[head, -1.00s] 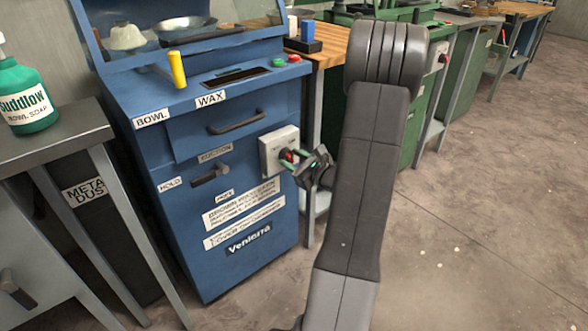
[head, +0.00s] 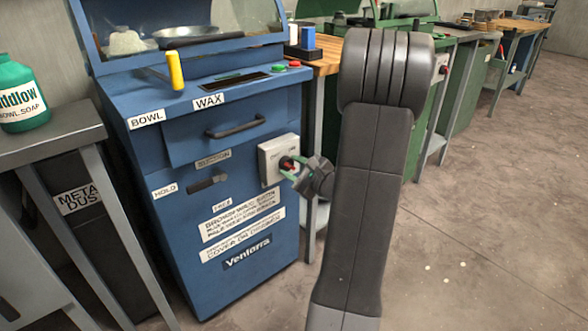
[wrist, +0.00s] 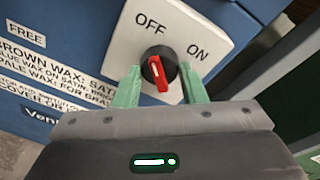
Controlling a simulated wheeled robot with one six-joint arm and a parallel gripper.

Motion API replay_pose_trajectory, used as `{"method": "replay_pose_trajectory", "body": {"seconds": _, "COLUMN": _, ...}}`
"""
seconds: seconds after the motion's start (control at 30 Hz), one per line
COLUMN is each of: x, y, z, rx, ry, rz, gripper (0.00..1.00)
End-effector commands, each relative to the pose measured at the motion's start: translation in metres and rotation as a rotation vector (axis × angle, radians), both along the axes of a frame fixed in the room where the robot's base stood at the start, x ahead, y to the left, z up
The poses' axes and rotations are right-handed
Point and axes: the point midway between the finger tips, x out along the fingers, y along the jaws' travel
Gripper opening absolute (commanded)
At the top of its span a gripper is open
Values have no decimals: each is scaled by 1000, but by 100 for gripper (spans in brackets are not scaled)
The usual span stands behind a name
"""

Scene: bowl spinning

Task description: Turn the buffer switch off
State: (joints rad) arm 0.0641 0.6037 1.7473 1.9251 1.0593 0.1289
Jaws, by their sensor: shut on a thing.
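The buffer switch is a black round knob with a red grip bar (wrist: 161,73) on a light grey box (head: 278,158) on the right of the blue machine's front. In the wrist view the box carries the words OFF at top and ON at right. The bar's white line points up, roughly towards OFF. My gripper (wrist: 161,83) has its green fingers on either side of the knob and is shut on it. In the head view my gripper (head: 295,172) is at the box, and its wrist hides part of the fingers.
The blue machine (head: 235,130) has a drawer handle (head: 235,127) and a dark lever (head: 207,182). A grey table (head: 50,135) with a green soap bottle (head: 20,95) stands left. Floor (head: 460,240) is open at right.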

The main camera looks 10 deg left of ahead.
Motion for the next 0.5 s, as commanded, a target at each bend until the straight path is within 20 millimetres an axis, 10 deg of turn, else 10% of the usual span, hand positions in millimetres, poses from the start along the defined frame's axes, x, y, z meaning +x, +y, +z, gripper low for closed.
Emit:
{"method": "replay_pose_trajectory", "body": {"seconds": 0.07, "x": -1, "y": 0, "z": -1, "rx": -1, "ry": 0, "rz": 2, "gripper": 15}}
{"method": "replay_pose_trajectory", "body": {"seconds": 0.1, "x": -1, "y": 0, "z": -1, "rx": -1, "ry": 0, "rz": 2, "gripper": 40}}
{"method": "replay_pose_trajectory", "body": {"seconds": 0.2, "x": -1, "y": 0, "z": -1, "rx": -1, "ry": 0, "rz": 2, "gripper": 59}}
{"method": "replay_pose_trajectory", "body": {"seconds": 0.5, "x": -1, "y": -1, "z": 0, "rx": 0, "ry": 0, "rz": 1, "gripper": 59}}
